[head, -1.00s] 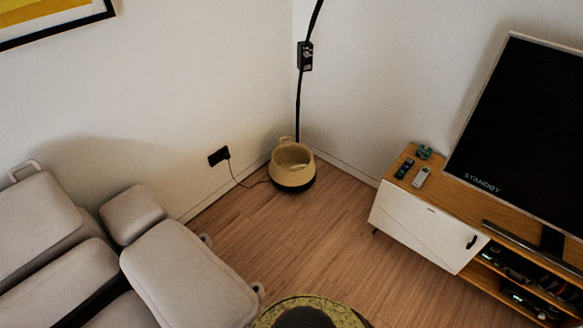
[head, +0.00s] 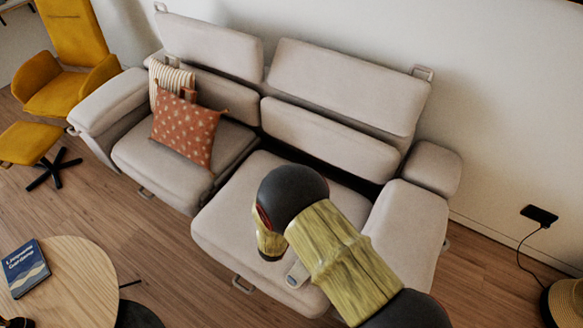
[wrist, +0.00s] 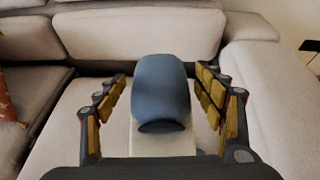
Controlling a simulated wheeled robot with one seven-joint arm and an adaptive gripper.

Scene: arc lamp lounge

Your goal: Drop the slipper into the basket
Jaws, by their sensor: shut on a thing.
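In the wrist view, a blue-grey slipper (wrist: 161,88) is held between the two fingers of my gripper (wrist: 163,100), its rounded end pointing away from me. A pale strip, perhaps its sole, shows below it. The sofa seat lies behind and beneath; the gap to it cannot be told. In the head view my arm reaches over the sofa's right seat, and my fingers are not clear there. The basket (head: 567,304), yellowish with a dark lower part, is cut off at the right edge on the floor, well right of my arm.
The grey sofa (head: 330,85) stands along the wall; its right armrest (head: 405,225) lies between my arm and the basket. A cable runs from a wall socket (head: 540,215) toward the basket. A round table (head: 75,285) with a book and a yellow chair (head: 70,92) are at left.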

